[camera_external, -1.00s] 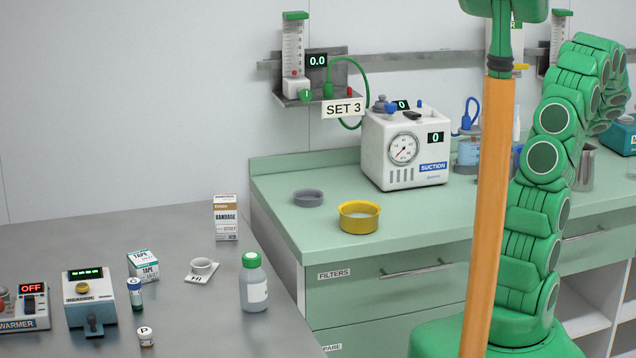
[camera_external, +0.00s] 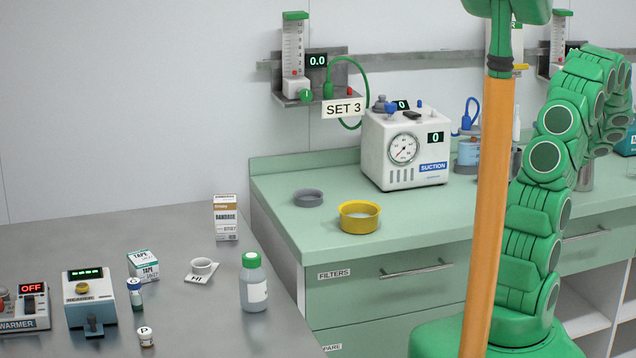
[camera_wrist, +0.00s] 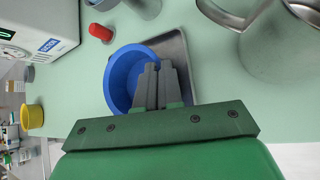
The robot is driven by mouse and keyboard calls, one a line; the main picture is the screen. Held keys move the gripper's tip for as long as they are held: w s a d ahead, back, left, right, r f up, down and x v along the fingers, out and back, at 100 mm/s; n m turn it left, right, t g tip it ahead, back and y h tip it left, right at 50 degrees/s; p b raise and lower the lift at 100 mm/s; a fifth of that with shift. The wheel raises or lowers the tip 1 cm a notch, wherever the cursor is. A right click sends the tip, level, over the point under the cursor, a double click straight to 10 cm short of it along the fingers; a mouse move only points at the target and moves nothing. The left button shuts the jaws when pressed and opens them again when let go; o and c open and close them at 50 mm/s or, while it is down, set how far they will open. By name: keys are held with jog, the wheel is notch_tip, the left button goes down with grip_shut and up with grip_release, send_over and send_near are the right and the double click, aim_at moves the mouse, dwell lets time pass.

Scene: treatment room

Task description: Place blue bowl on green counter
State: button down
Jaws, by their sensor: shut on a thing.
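The blue bowl (camera_wrist: 122,72) shows in the wrist view, above or beside a grey metal tray (camera_wrist: 180,50). My gripper (camera_wrist: 158,70) has its grey fingers closed together on the near right part of the bowl's wall. I cannot tell how high the bowl is held, or if it touches the tray. The green counter (camera_external: 290,225) runs along the wall in the external view, and its surface (camera_wrist: 85,90) also shows in the wrist view. In the external view, the bowl and my gripper are hidden behind my arm.
The white suction unit (camera_external: 405,150), a yellow bowl (camera_external: 359,222) and a grey dish (camera_external: 308,198) stand on the counter. A red object (camera_wrist: 100,32) is near the blue bowl. A metal pitcher (camera_wrist: 280,45) stands to its right. The counter's front left has free room.

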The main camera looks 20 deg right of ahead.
jog(key=shift+f, duration=0.4)
jog(key=shift+f, duration=0.3)
dwell(0.4)
jog(key=c, duration=1.2)
grip_release()
jog(key=v, duration=0.7)
jog(key=shift+s+r, duration=0.2)
jog(key=shift+s, duration=0.1)
